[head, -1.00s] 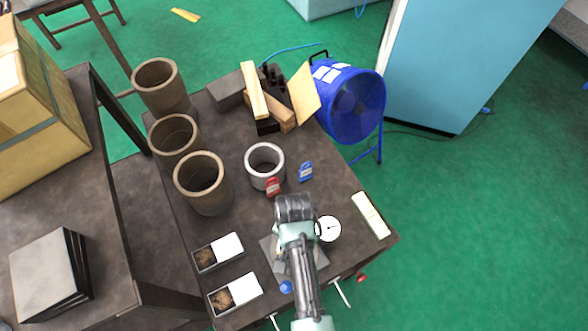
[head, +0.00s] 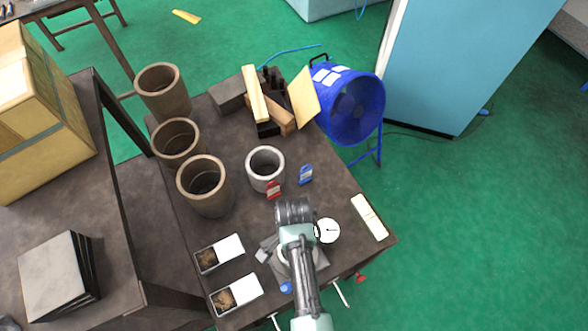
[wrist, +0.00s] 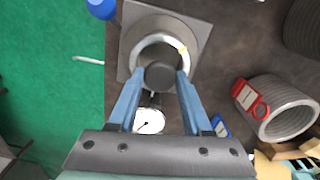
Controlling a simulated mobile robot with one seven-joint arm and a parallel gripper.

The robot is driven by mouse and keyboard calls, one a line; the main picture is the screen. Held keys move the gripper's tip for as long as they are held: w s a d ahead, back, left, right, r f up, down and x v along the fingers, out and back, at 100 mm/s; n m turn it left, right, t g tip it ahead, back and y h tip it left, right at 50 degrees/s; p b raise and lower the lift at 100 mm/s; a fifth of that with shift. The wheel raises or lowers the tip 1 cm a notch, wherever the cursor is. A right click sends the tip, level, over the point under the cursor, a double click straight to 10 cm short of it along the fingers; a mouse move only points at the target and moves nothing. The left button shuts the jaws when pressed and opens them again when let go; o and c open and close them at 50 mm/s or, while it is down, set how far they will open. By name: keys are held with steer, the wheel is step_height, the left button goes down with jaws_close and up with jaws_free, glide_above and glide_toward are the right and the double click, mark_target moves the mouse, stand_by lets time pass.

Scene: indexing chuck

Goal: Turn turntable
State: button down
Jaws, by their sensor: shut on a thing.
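The turntable (wrist: 180,43) is a pale metal ring with a small yellow mark on its upper right. It sits on a grey square plate (wrist: 200,30) in the wrist view, with a dark round centre piece (wrist: 160,75) in front of it. The exact contact at the fingertips is hard to see. In the head view my arm and gripper (head: 294,212) hide most of the turntable.
A dial gauge (head: 327,230) stands close on the right of my gripper. Red (head: 273,190) and blue (head: 305,174) tags and a grey cylinder (head: 265,168) stand behind it. Two small boxes (head: 232,247) (head: 248,285) lie left. Brown pots (head: 207,200) line the table's left side.

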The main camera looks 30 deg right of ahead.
steer(key=shift+w+r, duration=0.1)
steer(key=shift+c, duration=1.7)
jaws_free()
step_height(320, 180, up, 13)
steer(key=b, duration=0.1)
